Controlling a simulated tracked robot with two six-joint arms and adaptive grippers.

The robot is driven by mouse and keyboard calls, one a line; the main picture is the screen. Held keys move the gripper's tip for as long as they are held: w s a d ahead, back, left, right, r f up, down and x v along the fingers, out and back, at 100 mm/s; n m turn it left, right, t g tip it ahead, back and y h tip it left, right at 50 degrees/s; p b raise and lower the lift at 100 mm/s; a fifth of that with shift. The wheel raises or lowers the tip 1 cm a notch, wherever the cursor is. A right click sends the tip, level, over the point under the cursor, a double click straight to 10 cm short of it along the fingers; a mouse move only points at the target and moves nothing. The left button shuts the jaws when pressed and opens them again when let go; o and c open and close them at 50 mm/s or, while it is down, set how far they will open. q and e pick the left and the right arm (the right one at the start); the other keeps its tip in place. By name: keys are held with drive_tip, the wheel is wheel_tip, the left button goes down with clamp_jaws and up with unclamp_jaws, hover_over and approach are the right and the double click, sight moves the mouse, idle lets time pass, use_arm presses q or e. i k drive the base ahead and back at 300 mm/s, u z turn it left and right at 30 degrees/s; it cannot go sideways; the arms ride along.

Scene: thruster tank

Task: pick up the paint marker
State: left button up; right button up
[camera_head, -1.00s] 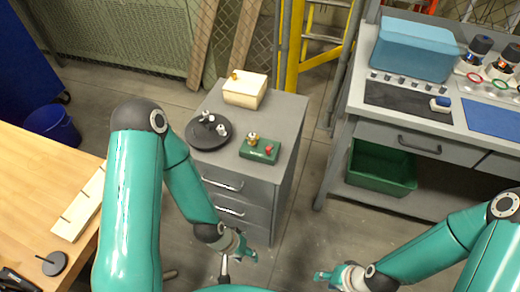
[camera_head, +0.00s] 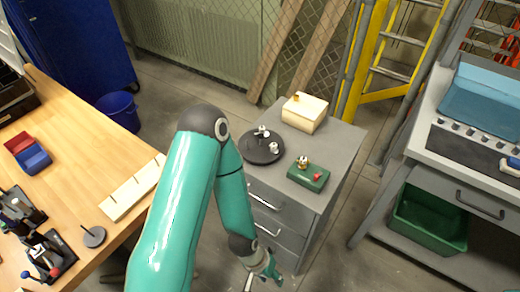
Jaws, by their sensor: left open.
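I cannot make out a paint marker for certain in this view. My left gripper (camera_head: 268,273) is low near the bottom edge, in front of the grey drawer cabinet (camera_head: 342,150). It is open, and I see nothing held in it. It is apart from the things on the cabinet top. My right gripper is out of view.
On the cabinet stand a black round tray (camera_head: 255,154) with small parts, a cream box (camera_head: 304,113) and a green block (camera_head: 309,177) with small fittings. A wooden bench (camera_head: 75,130) at left holds a slotted wooden strip (camera_head: 130,190), red and blue bins (camera_head: 28,153) and tools.

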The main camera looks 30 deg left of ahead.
sight(16, 203)
drive_tip(key=i, duration=0.2)
drive_tip(key=u, duration=2.6)
drive_tip(key=k, duration=1.1)
drive_tip(key=u, duration=0.35)
drive_tip(key=i, duration=1)
